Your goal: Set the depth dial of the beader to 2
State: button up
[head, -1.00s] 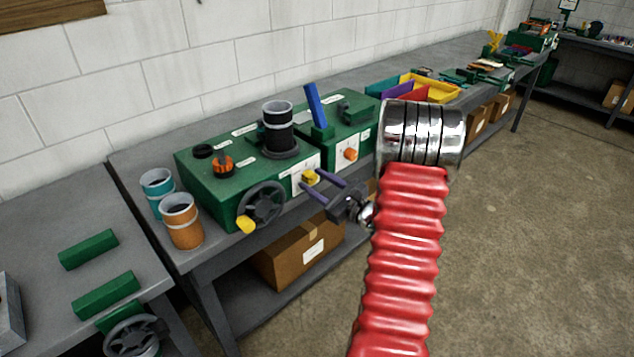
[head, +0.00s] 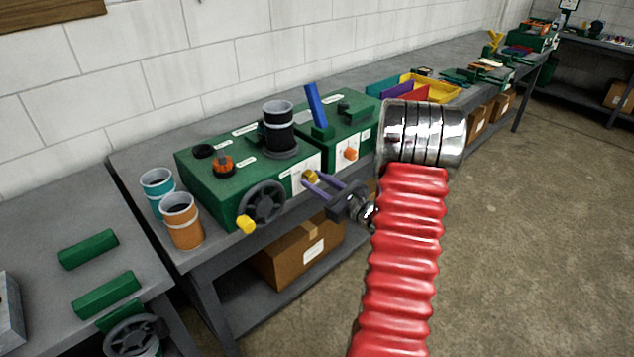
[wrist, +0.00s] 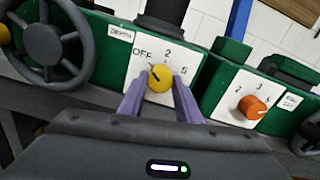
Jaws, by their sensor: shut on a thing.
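The depth dial (wrist: 160,77) is a yellow knob on a white plate marked OFF, 2 and a higher number that looks like 6, beside a DEPTH label. Its dark pointer mark seems to point up and left, toward OFF. The dial sits on the front of the green beader (head: 225,190) and also shows small in the head view (head: 311,177). My gripper (wrist: 160,84) has its two purple fingers shut on the dial, one on each side. In the head view my gripper (head: 312,179) reaches the dial from the right front.
A dark handwheel (wrist: 52,45) with a yellow knob is left of the dial. An orange dial (wrist: 252,106) is on the green machine to the right. Teal (head: 157,186) and orange (head: 182,220) cups stand at the bench's left end.

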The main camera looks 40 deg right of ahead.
jog(key=m, duration=0.5)
jog(key=shift+m, duration=0.3)
jog(key=m, duration=0.5)
jog(key=shift+m, duration=0.3)
jog(key=o, duration=1.1)
jog(key=shift+c, duration=0.2)
jog(key=shift+s, duration=0.1)
jog(key=s, duration=1.3)
jog(key=shift+s+d+f, duration=0.2)
jog(key=shift+s, duration=0.15)
